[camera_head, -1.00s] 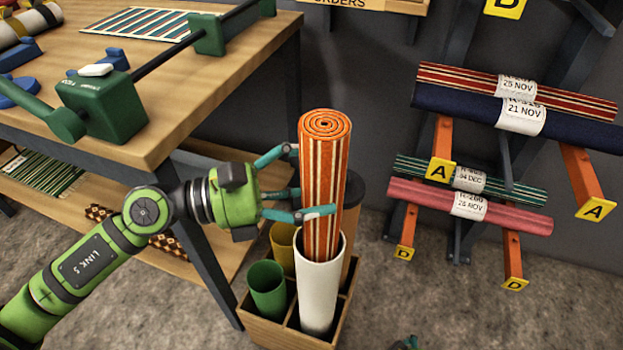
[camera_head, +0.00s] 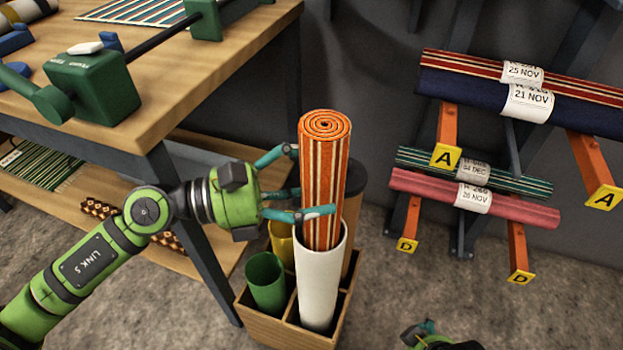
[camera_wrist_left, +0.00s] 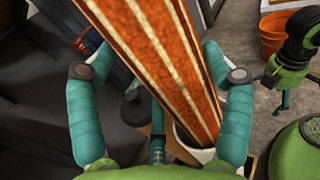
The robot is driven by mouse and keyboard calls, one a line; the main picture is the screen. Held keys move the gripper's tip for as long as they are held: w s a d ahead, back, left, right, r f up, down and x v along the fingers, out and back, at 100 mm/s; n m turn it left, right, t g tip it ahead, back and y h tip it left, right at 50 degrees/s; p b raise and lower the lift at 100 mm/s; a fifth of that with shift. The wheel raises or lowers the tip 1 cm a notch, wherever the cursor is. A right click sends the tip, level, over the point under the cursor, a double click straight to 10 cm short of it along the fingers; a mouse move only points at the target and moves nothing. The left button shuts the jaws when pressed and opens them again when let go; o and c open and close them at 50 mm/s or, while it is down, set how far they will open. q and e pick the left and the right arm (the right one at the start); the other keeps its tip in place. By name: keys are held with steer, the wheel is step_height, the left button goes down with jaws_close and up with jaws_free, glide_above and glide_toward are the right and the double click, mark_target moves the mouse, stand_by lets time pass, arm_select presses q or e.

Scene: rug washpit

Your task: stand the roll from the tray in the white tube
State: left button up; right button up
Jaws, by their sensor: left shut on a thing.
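The orange roll with cream and dark stripes (camera_head: 322,180) stands upright with its lower end inside the white tube (camera_head: 317,290). Its spiral top end shows in the head view, and the part inside the tube is hidden. My left gripper (camera_head: 315,213) is shut on the roll just above the tube's rim. In the left wrist view the roll (camera_wrist_left: 165,60) runs between the teal fingers, down into the tube's mouth (camera_wrist_left: 190,148). My right gripper (camera_head: 422,330) shows only partly at the bottom edge of the head view, away from the tube.
The tube stands in a wooden divided crate (camera_head: 290,335) beside a green tube (camera_head: 266,283), a yellow tube (camera_head: 282,242) and a dark-topped brown one (camera_head: 353,215). A workbench (camera_head: 190,75) is at left. A wall rack holds several rolls (camera_head: 475,195) at right.

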arm_select(q)
steer(key=shift+f+b, duration=0.45)
steer(key=shift+f, duration=0.3)
steer(key=shift+f+b, duration=0.4)
steer(key=shift+b, duration=0.2)
steer(key=shift+f+b, duration=0.35)
steer(key=shift+f, duration=0.35)
arm_select(e)
steer(key=w+a+r+n+t+y, duration=0.1)
steer(key=w+a+r+t+y, duration=0.1)
steer(key=w+a+r+t, duration=0.3)
steer(key=shift+w+r+t, duration=1.9)
steer(key=shift+w+r, duration=1.25)
steer(key=shift+w, duration=0.15)
steer(key=shift+a, duration=0.1)
arm_select(q)
steer(key=o, duration=1.6)
steer(key=shift+c, duration=0.2)
